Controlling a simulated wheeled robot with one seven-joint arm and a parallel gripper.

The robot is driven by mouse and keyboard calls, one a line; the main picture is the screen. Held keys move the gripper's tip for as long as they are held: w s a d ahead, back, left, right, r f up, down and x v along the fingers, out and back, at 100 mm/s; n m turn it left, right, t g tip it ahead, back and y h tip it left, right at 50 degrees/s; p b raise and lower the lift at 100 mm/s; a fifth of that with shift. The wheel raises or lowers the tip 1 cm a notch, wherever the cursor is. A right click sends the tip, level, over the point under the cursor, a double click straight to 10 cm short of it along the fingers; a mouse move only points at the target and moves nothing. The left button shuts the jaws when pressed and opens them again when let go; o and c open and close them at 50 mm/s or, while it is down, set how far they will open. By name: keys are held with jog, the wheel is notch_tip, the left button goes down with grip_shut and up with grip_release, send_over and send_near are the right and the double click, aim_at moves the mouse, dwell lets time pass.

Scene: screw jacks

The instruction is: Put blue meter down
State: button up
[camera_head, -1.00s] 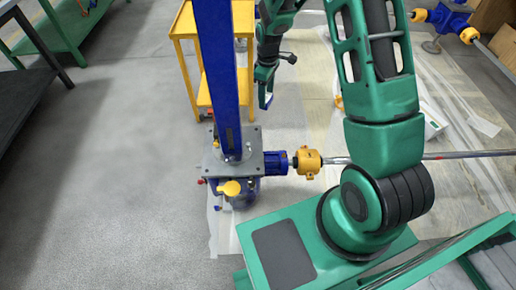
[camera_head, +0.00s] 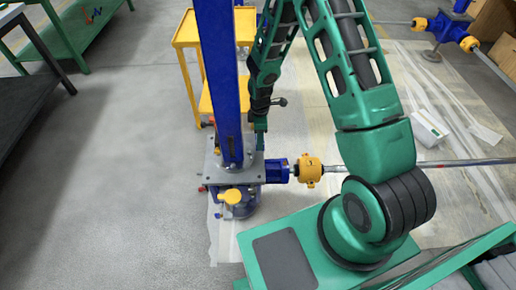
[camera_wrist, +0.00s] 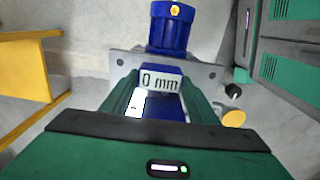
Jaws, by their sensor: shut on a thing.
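My gripper (camera_wrist: 160,100) is shut on the blue meter (camera_wrist: 173,108), which sits between its two green fingers in the wrist view. The meter's white display reads "0 mm" and faces the wrist camera. Beyond it lies the grey base plate (camera_wrist: 205,72) of the screw jack, with the blue motor (camera_wrist: 170,28) past it. In the head view my gripper (camera_head: 261,140) points down close to the right side of the tall blue column (camera_head: 219,80), over the plate (camera_head: 213,174). The meter is mostly hidden there. I cannot tell whether it touches the plate.
A yellow coupling (camera_head: 309,170) and a steel shaft (camera_head: 455,162) run right from the motor. A yellow table (camera_head: 187,42) stands behind the column. A yellow-capped part (camera_head: 231,196) is in front of the plate. The floor at left is clear.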

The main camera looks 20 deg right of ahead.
jog(key=shift+s+a+f, duration=0.6)
jog(key=shift+s+f, duration=0.05)
jog(key=shift+s, duration=0.1)
notch_tip(320, 180, down, 4)
jog(key=shift+s+r, duration=0.1)
jog(key=shift+r, duration=0.15)
jog(key=c, duration=0.4)
jog(key=shift+f, duration=0.2)
jog(key=shift+c, duration=0.8)
jog(key=o, duration=1.8)
jog(key=shift+f, duration=0.15)
jog(key=shift+o, duration=0.2)
jog(key=shift+r, duration=0.25)
